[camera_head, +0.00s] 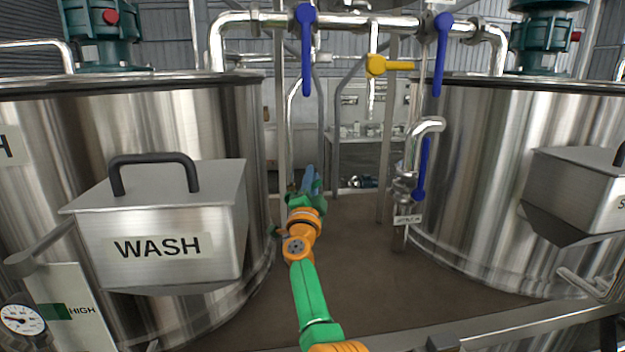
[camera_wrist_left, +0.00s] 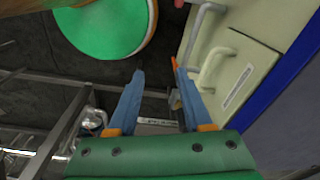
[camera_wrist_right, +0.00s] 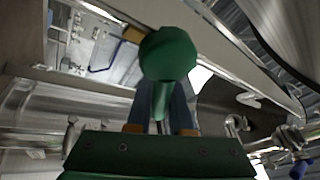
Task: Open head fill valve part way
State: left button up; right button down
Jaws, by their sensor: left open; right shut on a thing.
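My right gripper (camera_head: 309,178) reaches forward between the two tanks in the head view, its blue fingers pointing up and away. In the right wrist view, its fingers (camera_wrist_right: 160,105) are shut on a green round-ended knob (camera_wrist_right: 168,52), whose stem runs down between them. The head view does not show this knob clearly behind the gripper. I cannot read a head fill label on any valve. Overhead piping carries two long blue levers (camera_head: 306,50) (camera_head: 441,52), both hanging down, and a yellow lever (camera_head: 392,66) lying level. My left gripper (camera_wrist_left: 156,75) is open and empty in its wrist view.
A tank with a WASH box (camera_head: 160,246) stands on the left and another tank (camera_head: 500,180) on the right. A small pipe with a blue lever (camera_head: 422,168) is beside the right tank. A pale cabinet (camera_wrist_left: 235,65) is near the left gripper. Brown floor (camera_head: 365,275) lies between the tanks.

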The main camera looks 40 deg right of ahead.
jog(key=shift+r, duration=0.1)
jog(key=c, duration=0.8)
grip_release()
jog(key=p+v, duration=0.1)
jog(key=v, duration=0.6)
